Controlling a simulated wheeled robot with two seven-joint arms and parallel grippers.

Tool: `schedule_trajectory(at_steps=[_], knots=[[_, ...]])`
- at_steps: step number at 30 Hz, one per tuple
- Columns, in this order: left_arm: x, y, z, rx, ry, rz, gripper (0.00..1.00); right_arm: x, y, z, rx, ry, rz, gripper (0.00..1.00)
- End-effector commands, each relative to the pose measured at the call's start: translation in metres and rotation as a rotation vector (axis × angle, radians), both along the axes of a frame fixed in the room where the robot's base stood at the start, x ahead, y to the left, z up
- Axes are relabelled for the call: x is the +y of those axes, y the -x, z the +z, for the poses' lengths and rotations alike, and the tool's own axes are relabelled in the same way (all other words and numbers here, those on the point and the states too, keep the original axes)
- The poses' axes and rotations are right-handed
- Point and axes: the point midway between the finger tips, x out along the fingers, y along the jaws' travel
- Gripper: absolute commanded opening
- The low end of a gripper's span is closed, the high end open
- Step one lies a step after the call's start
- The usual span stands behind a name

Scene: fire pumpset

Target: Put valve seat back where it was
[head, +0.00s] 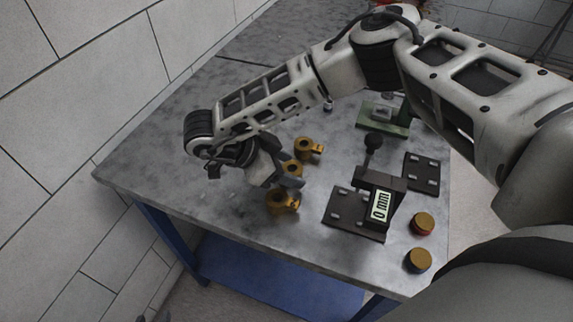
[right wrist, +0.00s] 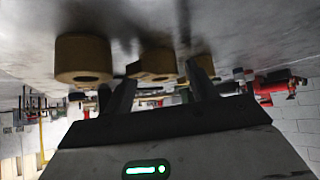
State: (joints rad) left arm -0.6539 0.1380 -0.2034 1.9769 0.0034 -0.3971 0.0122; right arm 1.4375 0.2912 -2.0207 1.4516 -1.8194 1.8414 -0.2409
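Several brass ring pieces with side tabs stand on the grey table: a far one (head: 305,148), a middle one (head: 291,168) and a near one (head: 281,200). I cannot tell which is the valve seat. My right gripper (head: 293,177) is low beside the middle and near pieces and partly hides the middle one. In the upside-down right wrist view, the fingers (right wrist: 160,85) are apart, with a brass piece (right wrist: 154,64) ahead in the gap. Another ring (right wrist: 84,60) is left of the fingers and a third (right wrist: 202,66) is partly behind the right finger. My left gripper is not in view.
A black fixture with a "0 mm" display (head: 380,205) stands right of the rings. A black plate (head: 422,174), a green fixture (head: 384,118) and two brass-topped discs (head: 423,222) (head: 418,260) are further right. The table's (head: 160,175) left part is clear, beside a wall.

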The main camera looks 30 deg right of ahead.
Motion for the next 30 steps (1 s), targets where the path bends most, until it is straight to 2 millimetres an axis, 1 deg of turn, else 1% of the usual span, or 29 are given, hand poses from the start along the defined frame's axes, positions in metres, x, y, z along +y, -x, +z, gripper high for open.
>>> schedule_trajectory(at_steps=[5,8,11,14,18,22,24,27,30], knots=[[0.000,0.000,0.001,-0.001,0.002,0.000,0.36,0.000,0.000,0.000,0.000,0.000,0.000,0.57],[0.000,0.000,0.006,-0.001,0.001,-0.001,0.36,0.000,0.000,0.006,0.000,0.000,0.000,0.57],[-0.001,0.000,0.000,-0.003,0.001,-0.001,0.36,0.009,-0.002,0.011,-0.002,-0.001,0.001,0.57],[-0.001,0.000,-0.004,-0.001,0.002,-0.001,0.36,0.023,-0.004,0.024,-0.003,-0.002,0.003,0.57],[-0.002,0.000,-0.009,0.002,0.004,-0.003,0.36,0.045,-0.006,0.046,-0.004,-0.001,0.004,0.57],[-0.004,-0.002,-0.008,-0.005,0.009,-0.005,0.36,0.064,-0.009,0.065,-0.004,-0.001,0.002,0.57],[-0.005,-0.003,-0.004,-0.011,0.011,-0.006,0.36,0.071,-0.010,0.075,-0.004,0.001,0.003,0.57],[-0.005,-0.003,-0.004,-0.012,0.012,-0.006,0.36,0.079,-0.011,0.083,-0.003,0.000,0.001,0.57],[-0.004,-0.002,-0.004,-0.011,0.011,-0.007,0.36,0.083,-0.011,0.087,-0.001,0.000,0.000,0.57]])
